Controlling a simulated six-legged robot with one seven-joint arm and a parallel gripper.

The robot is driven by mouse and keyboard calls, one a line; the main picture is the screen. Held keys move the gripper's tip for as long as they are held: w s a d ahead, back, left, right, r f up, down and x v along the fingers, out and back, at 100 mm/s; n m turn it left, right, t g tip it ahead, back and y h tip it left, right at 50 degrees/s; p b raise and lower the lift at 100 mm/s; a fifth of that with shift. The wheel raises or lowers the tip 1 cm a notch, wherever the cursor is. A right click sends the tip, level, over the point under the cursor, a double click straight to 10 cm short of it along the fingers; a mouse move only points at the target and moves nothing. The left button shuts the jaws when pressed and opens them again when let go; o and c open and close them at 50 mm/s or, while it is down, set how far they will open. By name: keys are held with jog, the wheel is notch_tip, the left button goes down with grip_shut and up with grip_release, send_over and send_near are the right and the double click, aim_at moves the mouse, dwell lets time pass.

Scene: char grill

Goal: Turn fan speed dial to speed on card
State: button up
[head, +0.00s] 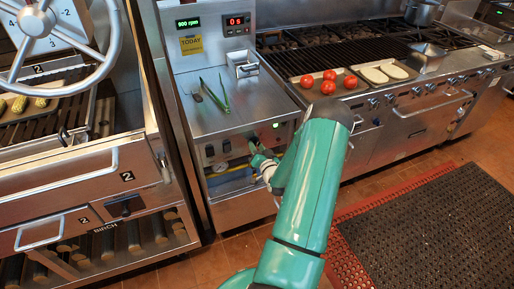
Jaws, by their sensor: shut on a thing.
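My green arm reaches from the bottom of the head view to the front panel (231,143) of the steel cabinet. My gripper (256,150) is at the right part of that panel, shut on what appears to be a dial there; the gripper hides it. Dark knobs (210,151) show on the panel to the left. A yellow card (192,45) reading "TODAY" is on the upright back panel; its smaller print is too small to read. Above it a green display (189,23) reads "900 rpm". A red display (237,20) beside it seems to read "05".
Tongs (216,95) lie on the cabinet top. A tray (309,93) with tomatoes stands on the range at right. A large handwheel (60,60) and grill drawers (85,175) are at left. A dark mat (440,235) covers the floor at right.

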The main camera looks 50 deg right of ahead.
jog(key=m, duration=0.6)
jog(key=shift+r+m, duration=0.1)
jog(key=shift+m, duration=0.2)
jog(key=m, duration=0.6)
jog(key=shift+m, duration=0.3)
jog(key=o, duration=1)
jog(key=v, duration=1.3)
jog(key=shift+s+a, duration=0.2)
jog(key=shift+s, duration=0.1)
